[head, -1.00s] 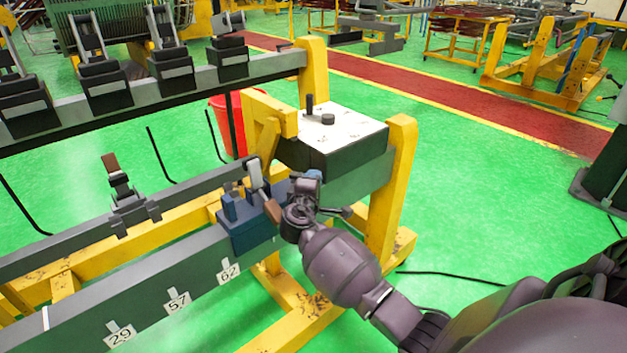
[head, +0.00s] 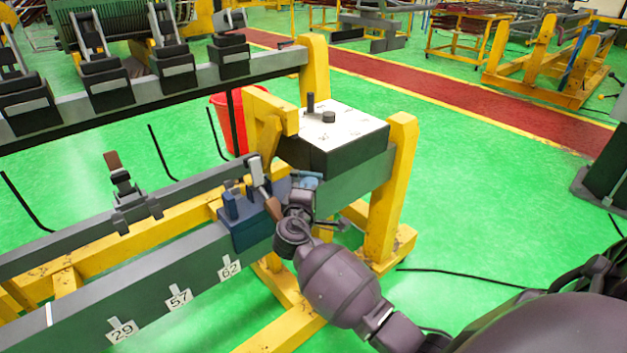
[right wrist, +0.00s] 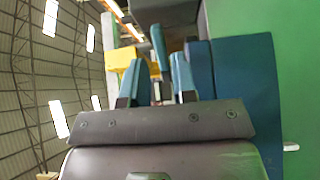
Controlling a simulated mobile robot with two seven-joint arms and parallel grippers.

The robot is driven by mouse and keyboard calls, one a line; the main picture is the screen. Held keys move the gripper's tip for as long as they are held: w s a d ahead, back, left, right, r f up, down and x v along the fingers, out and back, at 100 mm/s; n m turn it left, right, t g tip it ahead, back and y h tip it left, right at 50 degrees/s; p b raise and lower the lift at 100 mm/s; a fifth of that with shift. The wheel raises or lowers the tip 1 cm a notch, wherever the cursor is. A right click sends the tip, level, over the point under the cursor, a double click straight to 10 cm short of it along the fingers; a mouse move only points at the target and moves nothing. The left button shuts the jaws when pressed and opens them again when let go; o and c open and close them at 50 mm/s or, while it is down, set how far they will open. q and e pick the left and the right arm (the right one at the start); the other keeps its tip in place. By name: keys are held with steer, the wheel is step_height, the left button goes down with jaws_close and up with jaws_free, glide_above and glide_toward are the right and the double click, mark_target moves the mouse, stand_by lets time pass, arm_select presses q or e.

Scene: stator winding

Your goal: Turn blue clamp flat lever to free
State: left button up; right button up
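The blue clamp (head: 246,218) sits on the right end of the grey beam in the head view. Its flat lever stands up and tilted, with a grey metal plate (head: 257,170) and a brown grip (head: 273,208). My right gripper (head: 306,181) is just right of the lever, partly hidden by my own wrist. In the right wrist view its two fingers (right wrist: 156,84) are apart, with a gap between them. Blue clamp surfaces (right wrist: 240,85) fill the area right of the fingers there. I cannot tell whether a finger touches the lever. My left gripper is not in view.
A yellow post (head: 393,190) and a white-topped box (head: 338,133) stand close behind and right of my gripper. Another brown-gripped clamp (head: 125,190) is on the rail at left. A red bucket (head: 228,120) is behind. Green floor to the right is mostly clear.

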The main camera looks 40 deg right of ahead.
steer(key=v, duration=0.6)
